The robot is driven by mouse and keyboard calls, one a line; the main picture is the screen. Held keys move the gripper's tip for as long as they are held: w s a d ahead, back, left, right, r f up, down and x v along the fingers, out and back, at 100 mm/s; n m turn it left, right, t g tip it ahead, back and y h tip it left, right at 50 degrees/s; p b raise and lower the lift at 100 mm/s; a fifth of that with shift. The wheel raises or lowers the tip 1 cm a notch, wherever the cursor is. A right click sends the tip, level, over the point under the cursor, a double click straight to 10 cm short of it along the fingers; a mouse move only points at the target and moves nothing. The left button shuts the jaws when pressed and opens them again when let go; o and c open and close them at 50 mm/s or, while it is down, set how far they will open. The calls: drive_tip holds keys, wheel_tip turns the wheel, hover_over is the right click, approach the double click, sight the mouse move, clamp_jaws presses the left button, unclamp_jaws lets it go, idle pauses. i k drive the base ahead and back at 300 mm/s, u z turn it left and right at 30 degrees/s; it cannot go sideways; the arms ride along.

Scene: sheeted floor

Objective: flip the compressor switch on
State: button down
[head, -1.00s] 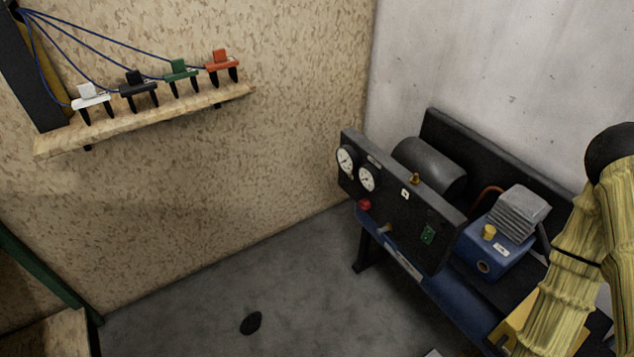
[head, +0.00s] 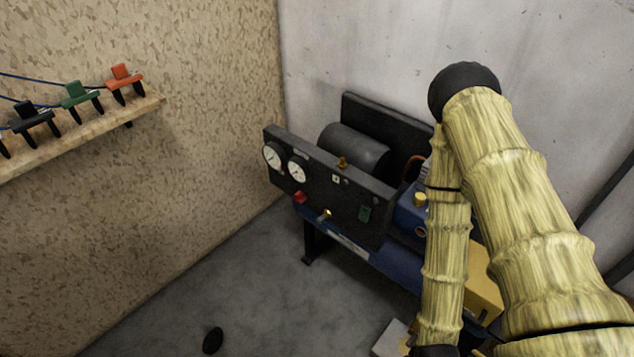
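The compressor (head: 345,235) stands against the grey wall, with a dark front panel (head: 330,180) and a dark tank (head: 353,148) behind it. A small green switch (head: 365,214) sits near the panel's right end; its position is too small to read. Two round gauges (head: 284,163) and a red knob (head: 300,197) are at the panel's left. My yellow-sleeved arm hides part of the compressor's right side. My gripper is not in view; the forearm runs down out of the bottom edge, right of the panel.
A wooden shelf (head: 80,140) on the left wall holds several coloured clamp-like pieces. A small black object (head: 213,340) lies on the floor. A pale box-like thing (head: 388,338) shows at the bottom edge.

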sight(365, 214)
drive_tip(key=z, duration=0.05)
drive_tip(key=k, duration=1.3)
drive_tip(key=z, duration=0.3)
drive_tip(key=i, duration=0.8)
drive_tip(key=u, duration=0.2)
